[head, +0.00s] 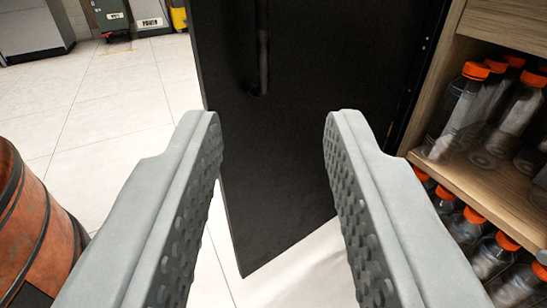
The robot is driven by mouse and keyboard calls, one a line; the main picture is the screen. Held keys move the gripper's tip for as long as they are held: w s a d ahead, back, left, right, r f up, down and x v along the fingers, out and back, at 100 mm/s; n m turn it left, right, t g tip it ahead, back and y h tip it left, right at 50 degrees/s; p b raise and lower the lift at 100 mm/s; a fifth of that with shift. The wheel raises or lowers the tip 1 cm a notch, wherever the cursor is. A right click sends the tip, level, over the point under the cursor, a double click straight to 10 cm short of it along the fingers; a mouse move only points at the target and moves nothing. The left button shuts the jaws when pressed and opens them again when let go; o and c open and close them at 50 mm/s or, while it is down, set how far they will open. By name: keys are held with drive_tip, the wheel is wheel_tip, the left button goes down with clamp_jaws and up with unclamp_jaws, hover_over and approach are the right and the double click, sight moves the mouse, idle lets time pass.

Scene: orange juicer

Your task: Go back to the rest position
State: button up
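My gripper (272,135) is open and empty, its two grey fingers wide apart. Between and beyond the fingers stands a black door (300,190), swung open, with a dark vertical handle (262,50) near its upper part. The fingers appear apart from the door and the handle. The door's lower right is partly hidden by the right finger.
A wooden cabinet (428,110) at the right holds clear bottles (455,110) with orange caps on its shelves. A rust-coloured barrel (30,225) stands at the lower left. Bins (110,18) stand far back. The tiled floor (110,110) at left is clear.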

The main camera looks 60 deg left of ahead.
idle(0.3)
drive_tip(key=w+a+r+t+h, duration=0.25)
drive_tip(key=w+a+r, duration=0.45)
drive_tip(key=w+r, duration=0.4)
drive_tip(key=w+a+r+m+t+h, duration=0.1)
drive_tip(key=a+r+t+h, duration=0.15)
drive_tip(key=a+r, duration=0.5)
drive_tip(key=w+a+r+t+h, duration=0.1)
drive_tip(key=a+r+h, duration=0.25)
drive_tip(key=r, duration=0.75)
drive_tip(key=w+a+r+m+t+h, duration=0.1)
drive_tip(key=w+a+r+t+h, duration=0.1)
drive_tip(key=a+r, duration=0.55)
drive_tip(key=s+a+r+m+t+h, duration=0.2)
drive_tip(key=s+a+r+m+h, duration=0.35)
drive_tip(key=s+a+r, duration=0.6)
drive_tip(key=s+a+m+g, duration=0.1)
drive_tip(key=s+a, duration=0.2)
drive_tip(key=s, duration=0.4)
drive_tip(key=s+a+m, duration=0.1)
drive_tip(key=s+a, duration=0.2)
drive_tip(key=s, duration=0.5)
drive_tip(key=s+a+m+g+y, duration=0.1)
drive_tip(key=s+a, duration=0.3)
drive_tip(key=s, duration=0.3)
drive_tip(key=shift+s+m+g, duration=0.15)
drive_tip(key=shift+m+g, duration=0.15)
drive_tip(key=shift+m, duration=0.05)
